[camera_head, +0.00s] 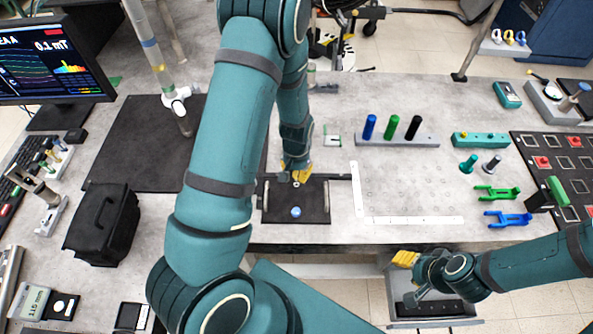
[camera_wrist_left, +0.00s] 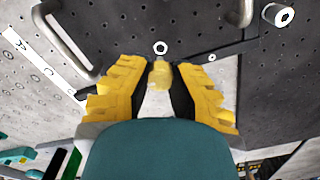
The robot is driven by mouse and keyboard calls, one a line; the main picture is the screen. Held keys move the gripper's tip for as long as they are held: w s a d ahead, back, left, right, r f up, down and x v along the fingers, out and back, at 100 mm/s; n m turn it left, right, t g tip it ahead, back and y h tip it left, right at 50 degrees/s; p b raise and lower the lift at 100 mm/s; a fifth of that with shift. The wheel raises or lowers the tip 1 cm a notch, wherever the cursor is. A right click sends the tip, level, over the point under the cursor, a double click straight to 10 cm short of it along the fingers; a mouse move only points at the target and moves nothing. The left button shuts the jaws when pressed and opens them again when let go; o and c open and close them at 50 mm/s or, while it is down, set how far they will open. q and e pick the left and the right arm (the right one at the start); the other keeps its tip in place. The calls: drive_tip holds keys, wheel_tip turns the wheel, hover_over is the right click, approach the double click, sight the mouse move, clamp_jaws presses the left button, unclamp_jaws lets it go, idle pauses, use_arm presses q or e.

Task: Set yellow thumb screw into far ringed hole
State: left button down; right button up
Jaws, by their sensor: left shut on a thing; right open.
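My left gripper (camera_head: 298,177) is at the far edge of a black plate (camera_head: 311,206) near the table's front. In the left wrist view its yellow fingers (camera_wrist_left: 161,88) are shut on a small yellow thing, apparently the yellow thumb screw (camera_wrist_left: 161,74). A white-ringed hole (camera_wrist_left: 161,47) shows just beyond the screw's tip; I cannot tell whether they touch. In the head view the arm and fingers hide the screw and this hole. A blue and white disc (camera_head: 295,211) lies nearer on the plate. My right gripper (camera_head: 404,259) is open and empty in front of the table.
A white L-shaped ruler (camera_head: 412,220) borders a grid of holes right of the plate. A grey rack (camera_head: 398,140) with blue, green and black rods stands behind. Green and blue clips (camera_head: 508,219) lie at the right. An open drawer (camera_head: 433,308) is below my right gripper.

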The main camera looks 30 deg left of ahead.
sight(297, 185)
use_arm(q)
drive_tip(key=shift+f+b, duration=0.9)
drive_tip(key=shift+f, duration=0.1)
drive_tip(key=shift+f+b, duration=0.9)
drive_tip(key=shift+f, duration=0.2)
idle(1.1)
drive_tip(key=shift+m, duration=0.3)
drive_tip(key=m, duration=0.4)
drive_tip(key=shift+m, duration=0.3)
drive_tip(key=c, duration=0.9)
unclamp_jaws()
